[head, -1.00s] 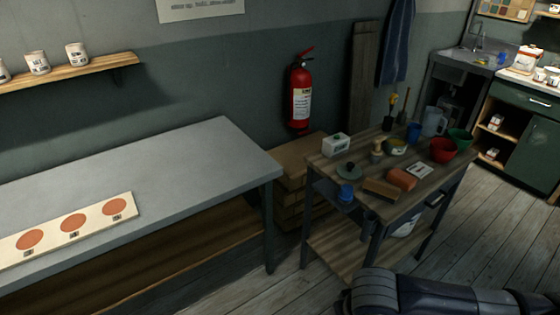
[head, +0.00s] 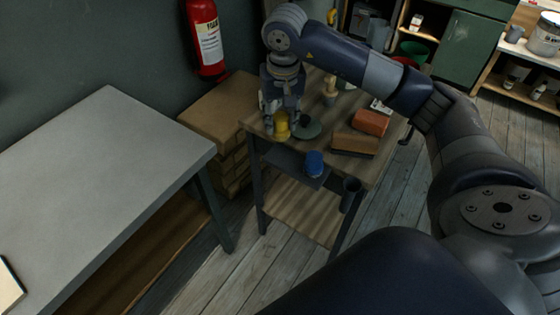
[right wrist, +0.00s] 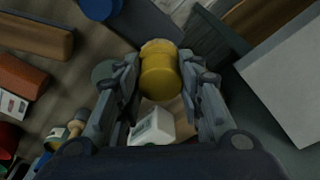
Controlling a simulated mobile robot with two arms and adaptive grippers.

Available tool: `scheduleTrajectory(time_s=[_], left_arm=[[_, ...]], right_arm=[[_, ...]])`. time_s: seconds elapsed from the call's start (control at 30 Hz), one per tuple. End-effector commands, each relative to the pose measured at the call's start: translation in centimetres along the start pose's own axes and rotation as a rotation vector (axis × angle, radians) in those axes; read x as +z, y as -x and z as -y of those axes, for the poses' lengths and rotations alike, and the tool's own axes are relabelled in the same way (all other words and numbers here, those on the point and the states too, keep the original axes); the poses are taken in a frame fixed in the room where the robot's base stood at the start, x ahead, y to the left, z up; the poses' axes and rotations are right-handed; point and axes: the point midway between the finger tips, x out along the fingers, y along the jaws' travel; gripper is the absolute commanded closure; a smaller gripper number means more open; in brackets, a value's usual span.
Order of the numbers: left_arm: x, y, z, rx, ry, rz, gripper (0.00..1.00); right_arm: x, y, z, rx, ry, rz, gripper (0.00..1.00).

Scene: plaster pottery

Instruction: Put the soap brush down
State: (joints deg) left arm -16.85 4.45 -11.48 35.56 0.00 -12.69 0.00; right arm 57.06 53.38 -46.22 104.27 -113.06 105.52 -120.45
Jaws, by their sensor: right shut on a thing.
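In the right wrist view, the soap brush (right wrist: 160,78) sits between both fingers of the right gripper (right wrist: 159,70) and has a paler, rough end. It is at or just above the tabletop; I cannot tell whether it touches. A green round lid (head: 307,130) lies just right of it. My left gripper is not in view.
A white box (right wrist: 153,127) stands close by in the right wrist view. A wooden-handled brush (head: 331,88), a brown block (head: 354,143), an orange brick (head: 371,122) and a blue cup (head: 314,163) crowd around. The grey table (head: 115,170) at left is mostly bare.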

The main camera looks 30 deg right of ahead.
Motion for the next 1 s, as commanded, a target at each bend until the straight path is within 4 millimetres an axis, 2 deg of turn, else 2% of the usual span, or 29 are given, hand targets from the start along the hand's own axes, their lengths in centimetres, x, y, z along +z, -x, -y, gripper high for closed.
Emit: scheduleTrajectory(time_s=[0.03, 0.13, 0.23, 0.4, 0.63, 0.83, 1.0], left_arm=[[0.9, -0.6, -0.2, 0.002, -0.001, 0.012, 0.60], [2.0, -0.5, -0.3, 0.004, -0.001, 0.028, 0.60], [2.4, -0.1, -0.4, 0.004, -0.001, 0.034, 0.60], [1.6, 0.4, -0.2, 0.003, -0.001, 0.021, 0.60], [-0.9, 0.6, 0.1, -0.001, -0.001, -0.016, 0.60], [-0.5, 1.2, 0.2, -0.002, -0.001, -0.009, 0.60], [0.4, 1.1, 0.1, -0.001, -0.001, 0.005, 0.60]], right_arm=[[-0.6, 0.4, -0.1, -0.002, -0.010, -0.002, 0.88], [-1.0, 0.5, -0.3, 0.003, -0.020, 0.003, 0.88], [-0.8, -0.9, -0.5, 0.006, -0.022, 0.006, 0.88], [-0.3, -3.8, -0.5, 0.006, -0.023, 0.004, 0.88], [-0.1, -5.8, -0.5, 0.006, -0.023, 0.003, 0.88], [0.4, -8.4, -0.4, 0.006, -0.022, 0.004, 0.88], [0.3, -8.7, -0.4, 0.004, -0.022, -0.001, 0.88]])
